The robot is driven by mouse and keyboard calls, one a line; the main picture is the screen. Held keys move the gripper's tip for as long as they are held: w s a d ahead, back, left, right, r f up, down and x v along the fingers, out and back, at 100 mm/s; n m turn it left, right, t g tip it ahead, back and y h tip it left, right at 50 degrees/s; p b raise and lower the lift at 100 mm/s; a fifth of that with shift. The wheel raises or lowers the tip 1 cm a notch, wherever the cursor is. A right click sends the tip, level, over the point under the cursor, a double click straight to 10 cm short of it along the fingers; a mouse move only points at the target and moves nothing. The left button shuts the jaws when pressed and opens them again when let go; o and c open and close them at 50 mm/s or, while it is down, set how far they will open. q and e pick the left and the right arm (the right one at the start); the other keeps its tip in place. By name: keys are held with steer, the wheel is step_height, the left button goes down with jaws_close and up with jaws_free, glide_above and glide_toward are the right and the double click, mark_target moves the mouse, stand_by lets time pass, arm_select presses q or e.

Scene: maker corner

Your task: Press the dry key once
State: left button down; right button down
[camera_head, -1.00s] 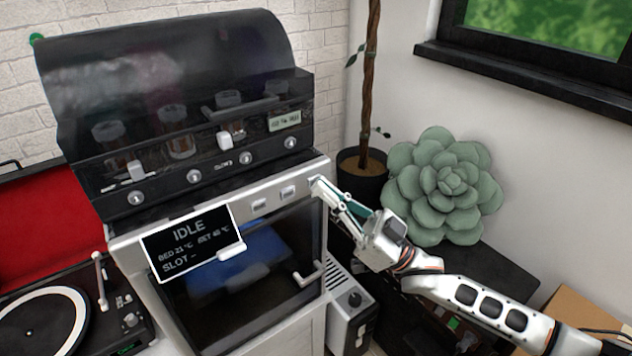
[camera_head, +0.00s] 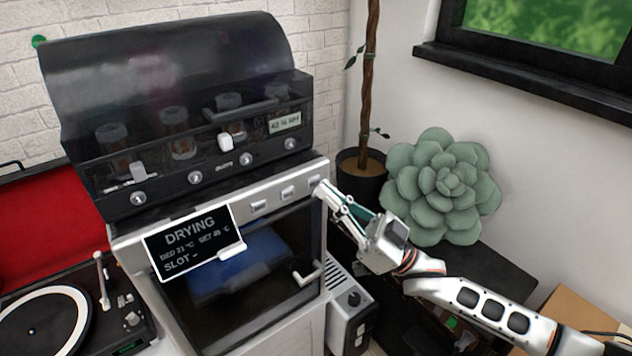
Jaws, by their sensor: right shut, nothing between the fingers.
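The printer-like machine (camera_head: 225,180) stands at centre left, with a silver front strip below its dark hood. Keys sit on this strip: one key (camera_head: 259,206), another key (camera_head: 287,192), and the strip's right end, where my right gripper (camera_head: 318,188) is. The gripper is shut and empty, its tips at or very near the strip's right end; they hide what lies behind them, and I cannot tell whether they touch. The display (camera_head: 194,243) reads "DRYING", with bed and set temperatures and "SLOT -". My left gripper is not in view.
A turntable (camera_head: 50,322) stands at lower left. A potted plant (camera_head: 362,180) and a large green succulent (camera_head: 445,187) stand right of the machine. A grey box with a knob (camera_head: 349,305) is below my right gripper. The oven-like door has a handle (camera_head: 309,274).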

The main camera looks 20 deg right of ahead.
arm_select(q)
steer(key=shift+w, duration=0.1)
